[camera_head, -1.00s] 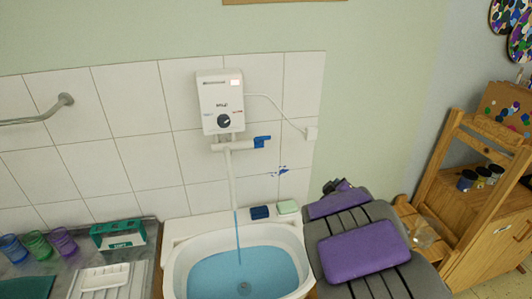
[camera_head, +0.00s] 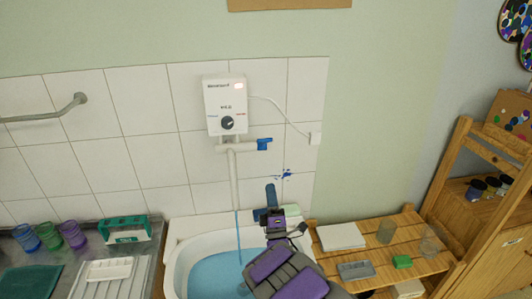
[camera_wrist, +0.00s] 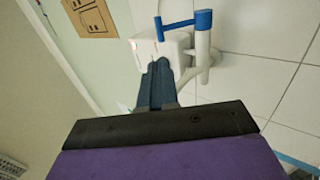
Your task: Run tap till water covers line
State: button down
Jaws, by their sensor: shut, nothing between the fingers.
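The white water heater (camera_head: 226,104) hangs on the tiled wall, with a dark dial on its front. Below it is the tap, with a blue lever (camera_head: 264,144) pointing right and a long white spout (camera_head: 233,180). A thin blue stream (camera_head: 238,235) runs from the spout into the white basin (camera_head: 180,247), where blue water (camera_head: 213,272) is pooled. My arm hides the basin's right part, and I cannot make out a line. My gripper (camera_head: 271,190) is shut and empty, below the lever. In the wrist view its fingers (camera_wrist: 157,80) point toward the heater, with the lever (camera_wrist: 186,23) beyond them.
A wooden slatted shelf (camera_head: 390,240) right of the basin holds a white block, glasses and a green block. Left stand coloured cups (camera_head: 73,235), a green-framed box (camera_head: 126,230) and a white tray (camera_head: 107,271).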

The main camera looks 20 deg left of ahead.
aim_at(264, 142)
jog(key=p+x, duration=0.2)
jog(key=x, duration=1.2)
jog(key=shift+f, duration=0.15)
jog(key=shift+w, duration=0.1)
jog(key=shift+w+a+r+g+h+p, duration=0.15)
jog(key=shift+r+g+h+p, duration=0.1)
jog(key=shift+r+g, duration=0.25)
jog(key=shift+w+a+r+g+h+p, duration=0.1)
jog(key=shift+w+r+g+h+p, duration=0.1)
jog(key=shift+r+g+h, duration=0.25)
jog(key=shift+w+a+r+g+h+p, duration=0.15)
jog(key=shift+r+g+p, duration=0.15)
jog(key=shift+r, duration=0.3)
jog(key=w+r+g, duration=0.1)
jog(key=a+r+g+h+p, duration=0.1)
jog(key=shift+w+r+g+h, duration=0.15)
jog(key=shift+w+g+h, duration=0.1)
jog(key=shift+w+g, duration=0.15)
jog(key=g+p, duration=0.1)
jog(key=w+a+r+g+h+p, duration=0.1)
jog(key=shift+w+p, duration=0.3)
jog(key=shift+p, duration=0.1)
jog(key=p, duration=0.1)
jog(key=w+g+h+p, duration=0.1)
jog(key=p, duration=0.1)
jog(key=shift+a+r, duration=0.2)
jog(key=shift+a, duration=0.15)
jog(key=shift+g, duration=0.25)
